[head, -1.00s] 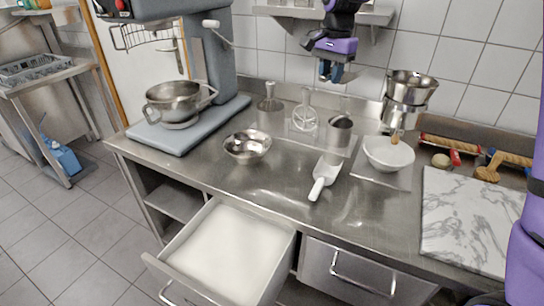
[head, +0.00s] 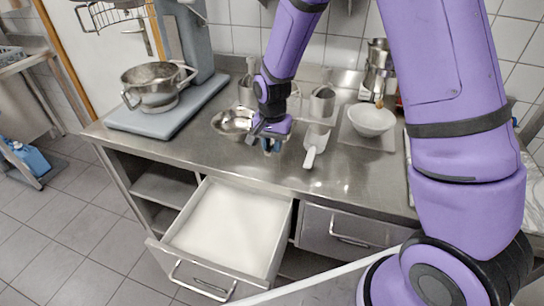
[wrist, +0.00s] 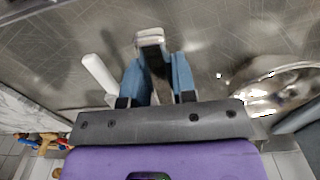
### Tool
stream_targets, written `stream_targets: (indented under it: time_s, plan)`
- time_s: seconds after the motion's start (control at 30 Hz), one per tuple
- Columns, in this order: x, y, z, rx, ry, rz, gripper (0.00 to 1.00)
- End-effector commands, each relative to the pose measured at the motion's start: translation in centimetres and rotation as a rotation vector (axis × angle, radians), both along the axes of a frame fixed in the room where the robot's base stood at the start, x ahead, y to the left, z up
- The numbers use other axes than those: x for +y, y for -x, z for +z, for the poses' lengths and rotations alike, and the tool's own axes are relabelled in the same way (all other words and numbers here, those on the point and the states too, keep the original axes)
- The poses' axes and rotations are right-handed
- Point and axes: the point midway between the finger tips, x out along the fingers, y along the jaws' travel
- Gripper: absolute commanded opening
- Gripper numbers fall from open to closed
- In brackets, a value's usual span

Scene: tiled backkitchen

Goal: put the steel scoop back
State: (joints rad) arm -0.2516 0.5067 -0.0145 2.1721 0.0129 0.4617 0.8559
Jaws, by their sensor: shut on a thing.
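My gripper (head: 270,148) is low over the counter, between the steel bowl and a white-handled scoop. Its blue fingers in the wrist view (wrist: 160,75) are shut on a narrow grey metal piece with a pale end, which looks like the steel scoop (wrist: 151,40). Most of that piece is hidden by the fingers and the arm. The white-handled scoop (head: 311,156) lies on the counter beside my gripper, apart from it; its handle also shows in the wrist view (wrist: 99,74). The open drawer (head: 284,237) holds a smooth white fill and is nearer than my gripper.
The steel bowl (head: 226,124) is close left of my gripper. A steel canister (head: 321,104) and white bowl (head: 371,120) stand to the right. The mixer (head: 165,115) occupies the left. My arm hides much of the right side.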

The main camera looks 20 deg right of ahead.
Motion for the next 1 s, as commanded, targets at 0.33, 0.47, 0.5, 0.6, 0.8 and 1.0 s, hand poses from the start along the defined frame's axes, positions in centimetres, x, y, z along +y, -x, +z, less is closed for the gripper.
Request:
stream_targets:
  time_s: [0.33,0.47,0.5,0.6,0.8,1.0]
  plan:
    - [0.0,0.0,-3.3,0.001,0.000,0.001,0.00]
    - [0.0,0.0,-5.0,0.003,0.000,0.001,0.00]
    - [0.0,0.0,-5.5,0.003,0.000,0.001,0.00]
    - [0.0,0.0,-6.2,0.001,-0.001,0.000,0.00]
    - [0.0,0.0,-6.2,0.000,0.000,0.000,0.00]
    - [0.0,0.0,-6.4,0.000,0.000,0.001,0.37]
